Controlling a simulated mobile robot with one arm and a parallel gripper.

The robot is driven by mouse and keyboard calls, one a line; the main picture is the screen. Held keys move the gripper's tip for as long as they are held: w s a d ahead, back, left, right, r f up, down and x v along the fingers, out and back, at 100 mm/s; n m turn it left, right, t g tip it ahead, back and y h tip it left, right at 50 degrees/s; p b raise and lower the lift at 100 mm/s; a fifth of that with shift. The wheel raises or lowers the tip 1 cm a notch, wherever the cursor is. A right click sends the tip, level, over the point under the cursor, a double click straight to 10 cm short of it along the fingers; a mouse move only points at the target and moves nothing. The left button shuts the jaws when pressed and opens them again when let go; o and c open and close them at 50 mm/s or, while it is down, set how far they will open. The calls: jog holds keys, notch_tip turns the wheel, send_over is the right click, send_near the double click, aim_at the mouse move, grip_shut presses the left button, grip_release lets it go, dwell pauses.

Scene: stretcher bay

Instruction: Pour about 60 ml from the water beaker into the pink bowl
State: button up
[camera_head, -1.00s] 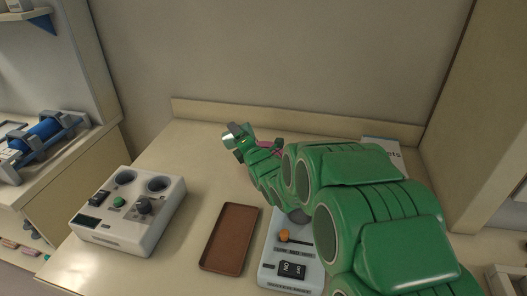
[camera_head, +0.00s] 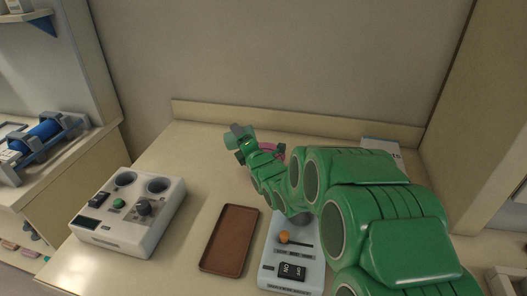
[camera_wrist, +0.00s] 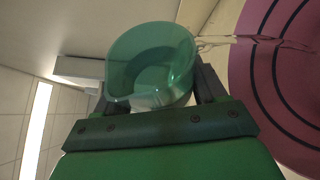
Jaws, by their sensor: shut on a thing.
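The water beaker (camera_wrist: 150,62) is a clear, greenish vessel held between my gripper's fingers in the wrist view. It is tilted, and a thin clear stream runs from its right side across the pink bowl (camera_wrist: 242,80). The bowl fills the right edge of the wrist view and shows dark rings. In the head view the beaker (camera_head: 238,132) is at the far end of my arm, near the back of the counter. A small part of the pink bowl (camera_head: 279,149) shows behind my gripper (camera_head: 246,146); my arm hides the rest. The water level cannot be read.
A brown tray (camera_head: 230,240) and a pale switch unit (camera_head: 291,264) with an orange knob lie in front. A white control box (camera_head: 128,218) stands left. A partly hidden sign (camera_head: 381,144) is behind my arm. The counter left of the bowl is clear.

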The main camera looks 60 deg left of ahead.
jog(key=shift+w+d+r+m, duration=0.2)
jog(key=shift+w+d+m, duration=0.1)
jog(key=shift+m, duration=0.1)
dwell(0.3)
jog(key=shift+a, duration=0.1)
jog(key=shift+s+a+f+n, duration=0.2)
jog(key=shift+s+a+n, duration=0.1)
jog(key=shift+s+n, duration=0.25)
jog(key=shift+r+n+h, duration=0.3)
jog(key=shift+n+h, duration=0.1)
jog(key=shift+n, duration=0.35)
jog(key=shift+f+n+h, duration=0.7)
jog(key=shift+f+n, duration=0.1)
jog(key=shift+n, duration=0.5)
jog(key=shift+f, duration=0.1)
jog(key=shift+s+a+r+n+t+h+p, duration=0.1)
jog(key=shift+s+r+n+t+h+p, duration=0.2)
jog(key=shift+n, duration=0.4)
